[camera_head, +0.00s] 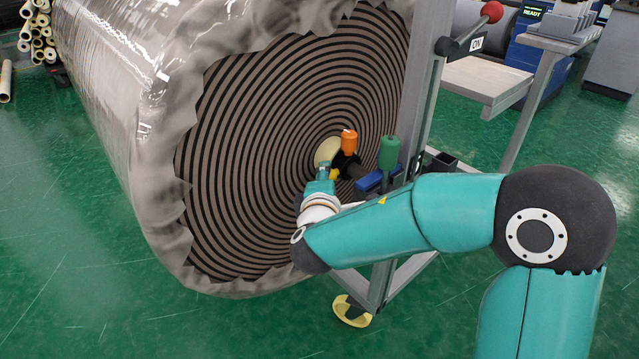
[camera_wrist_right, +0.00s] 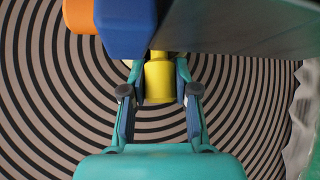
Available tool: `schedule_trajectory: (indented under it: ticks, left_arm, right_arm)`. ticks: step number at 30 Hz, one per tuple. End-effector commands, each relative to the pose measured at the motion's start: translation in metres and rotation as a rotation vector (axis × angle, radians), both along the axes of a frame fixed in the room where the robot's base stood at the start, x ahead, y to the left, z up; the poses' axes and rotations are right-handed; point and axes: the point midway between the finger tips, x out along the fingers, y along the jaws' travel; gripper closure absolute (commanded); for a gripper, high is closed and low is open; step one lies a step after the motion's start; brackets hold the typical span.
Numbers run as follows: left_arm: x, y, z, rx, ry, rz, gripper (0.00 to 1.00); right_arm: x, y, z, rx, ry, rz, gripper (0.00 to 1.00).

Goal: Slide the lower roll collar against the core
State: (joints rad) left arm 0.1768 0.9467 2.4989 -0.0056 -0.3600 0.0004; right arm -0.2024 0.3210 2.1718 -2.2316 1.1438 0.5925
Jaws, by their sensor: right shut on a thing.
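The large wrapped roll (camera_head: 230,150) shows its striped end face, with a pale core (camera_head: 324,150) at the centre. A dark collar (camera_head: 352,160) sits on a shaft close in front of the core; I cannot tell whether they touch. It carries an orange knob (camera_head: 348,142) on top and a yellow knob (camera_head: 335,174) low on its left. My right gripper (camera_head: 328,173) is at the yellow knob. In the right wrist view, the fingers (camera_wrist_right: 159,78) are shut around the sides of the yellow knob (camera_wrist_right: 158,86). My left gripper is not in view.
A blue part (camera_head: 370,181) and a green knob (camera_head: 389,152) sit on the shaft beside the grey upright stand (camera_head: 428,80). A red-knobbed lever (camera_head: 491,13) is higher on the stand.

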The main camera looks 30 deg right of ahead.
Motion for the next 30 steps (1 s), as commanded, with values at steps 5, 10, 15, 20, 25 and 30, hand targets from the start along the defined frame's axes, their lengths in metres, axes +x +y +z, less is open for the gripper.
schedule_trajectory:
  ticks: [5, 10, 15, 20, 25, 30]
  left_arm:
    - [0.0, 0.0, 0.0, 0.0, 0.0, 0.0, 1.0]
    - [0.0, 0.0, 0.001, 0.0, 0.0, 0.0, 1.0]
    - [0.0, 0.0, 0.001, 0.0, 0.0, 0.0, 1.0]
    - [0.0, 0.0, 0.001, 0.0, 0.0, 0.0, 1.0]
    - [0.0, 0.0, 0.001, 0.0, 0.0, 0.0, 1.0]
    - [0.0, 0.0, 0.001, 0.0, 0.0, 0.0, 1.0]
  right_arm:
    - [0.003, 0.002, 0.002, 0.0, -0.004, 0.008, 1.0]
    - [0.002, 0.002, 0.002, 0.0, -0.004, 0.007, 0.59]
    - [0.002, 0.001, 0.002, 0.0, -0.005, 0.004, 0.59]
    - [-0.002, 0.003, 0.003, 0.0, -0.004, 0.006, 0.59]
    - [-0.018, 0.014, 0.007, 0.0, -0.006, 0.007, 0.59]
    - [-0.045, 0.032, 0.013, 0.0, -0.006, 0.01, 0.59]
